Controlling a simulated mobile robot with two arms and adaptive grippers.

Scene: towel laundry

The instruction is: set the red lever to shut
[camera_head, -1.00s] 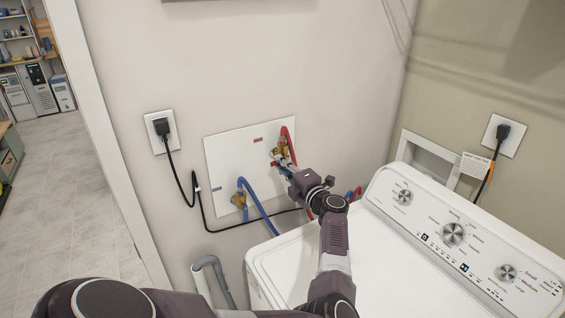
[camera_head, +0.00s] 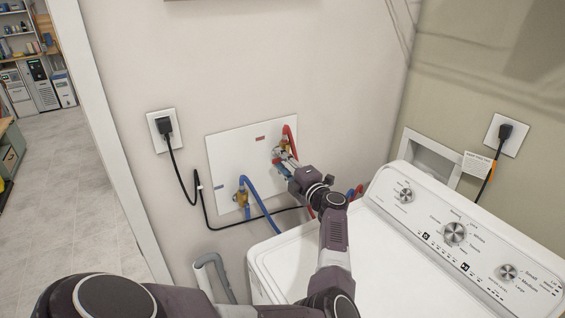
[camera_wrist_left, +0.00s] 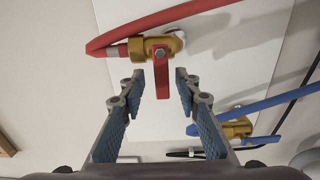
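The red lever (camera_wrist_left: 162,76) sits on a brass valve (camera_wrist_left: 156,46) with a red hose, on the white wall panel. In the left wrist view it points down from the valve, between the fingertips. My left gripper (camera_wrist_left: 160,80) is open around it, with a visible gap on each side. In the head view my left gripper (camera_head: 285,163) is at the upper right of the panel, in front of the valve, and mostly hides the lever. My right gripper is not in view.
A second brass valve (camera_head: 242,196) with a blue hose (camera_head: 262,207) is lower left on the panel (camera_head: 228,157). A black cord (camera_head: 205,210) hangs from the left outlet (camera_head: 163,130). The white washer (camera_head: 290,262) stands below my left forearm.

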